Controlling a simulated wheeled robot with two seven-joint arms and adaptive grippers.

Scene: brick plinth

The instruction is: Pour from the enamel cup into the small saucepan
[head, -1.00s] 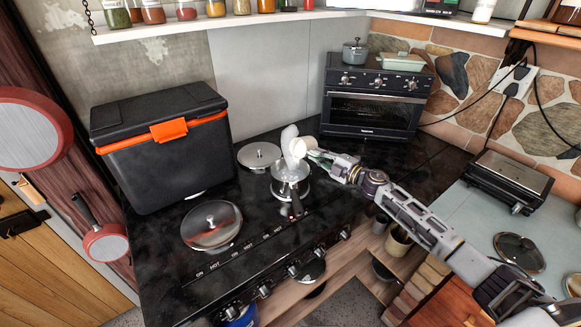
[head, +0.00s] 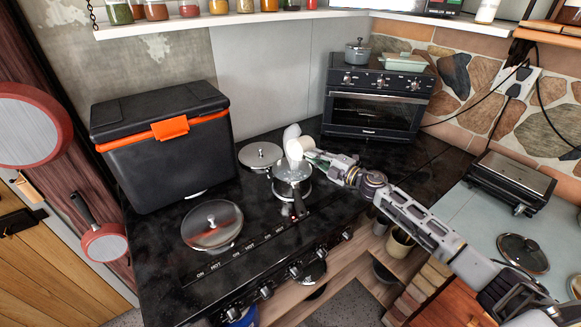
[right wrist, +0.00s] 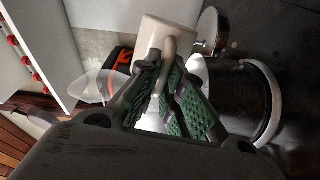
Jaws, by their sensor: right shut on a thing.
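The white enamel cup (head: 302,146) is tilted on its side above the small saucepan (head: 292,187). My right gripper (head: 314,155) comes from the right and is shut on the cup's handle. In the right wrist view the cup (right wrist: 172,38) shows beyond the green-padded fingers (right wrist: 168,90) around its handle. The saucepan is steel, stands upright on the black hob and has a dark handle pointing towards the front. A curved steel rim (right wrist: 274,100) shows at the right there. I cannot make out the cup's contents. My left gripper is out of view.
A pale, rounded shape (head: 291,133) is just behind the cup; I cannot tell what it is. Lids lie on the hob behind left (head: 260,155) and front left (head: 211,224). A black cooler (head: 160,150) stands left, a toaster oven (head: 374,105) behind right.

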